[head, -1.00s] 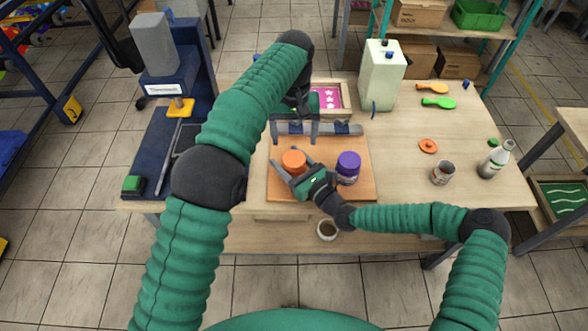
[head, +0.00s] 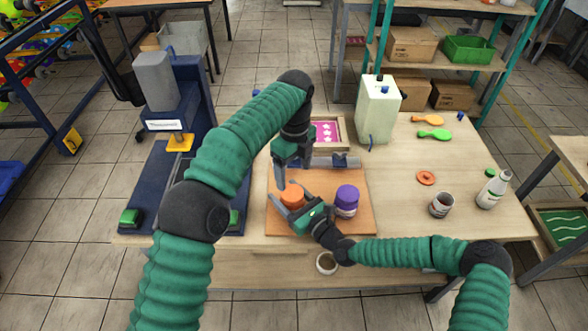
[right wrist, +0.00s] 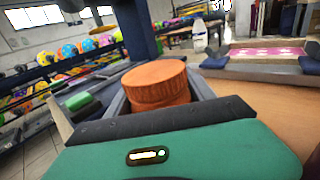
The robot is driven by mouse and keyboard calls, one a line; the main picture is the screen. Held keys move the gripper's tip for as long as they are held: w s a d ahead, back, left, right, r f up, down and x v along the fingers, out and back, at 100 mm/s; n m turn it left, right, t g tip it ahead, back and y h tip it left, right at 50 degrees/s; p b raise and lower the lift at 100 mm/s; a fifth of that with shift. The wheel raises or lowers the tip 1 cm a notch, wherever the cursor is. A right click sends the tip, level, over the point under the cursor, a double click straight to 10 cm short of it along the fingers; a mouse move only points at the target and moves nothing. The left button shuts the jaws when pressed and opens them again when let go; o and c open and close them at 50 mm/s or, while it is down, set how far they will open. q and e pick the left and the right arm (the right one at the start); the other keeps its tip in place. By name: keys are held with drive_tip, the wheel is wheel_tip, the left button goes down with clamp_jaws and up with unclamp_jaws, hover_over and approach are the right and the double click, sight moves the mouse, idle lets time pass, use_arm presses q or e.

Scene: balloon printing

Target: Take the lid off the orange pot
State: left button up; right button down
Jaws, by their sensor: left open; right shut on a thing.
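The orange pot, with its orange lid (head: 292,192) on top, stands on the left of the wooden board (head: 355,222). In the right wrist view the ribbed lid (right wrist: 158,82) shows upright between my right gripper's fingers. My right gripper (head: 287,203) is shut on the pot from the front right. My left gripper (head: 291,181) is open and points down, just above the lid with its fingers near the lid's sides. I cannot tell whether they touch it. My grippers hide much of the pot's body.
A purple-lidded pot (head: 346,200) stands close right of my right gripper. An open jar (head: 441,205), a loose orange lid (head: 427,178) and a white bottle (head: 493,189) stand farther right. A dark blue press (head: 165,100) is at left. The table between board and jar is clear.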

sight(294, 192)
use_arm(q)
drive_tip(key=m, duration=0.4)
drive_tip(key=shift+m, duration=0.3)
use_arm(e)
drive_tip(key=shift+f, duration=0.1)
use_arm(q)
wheel_tip(294, 192, down, 8)
drive_tip(key=shift+r, duration=0.1)
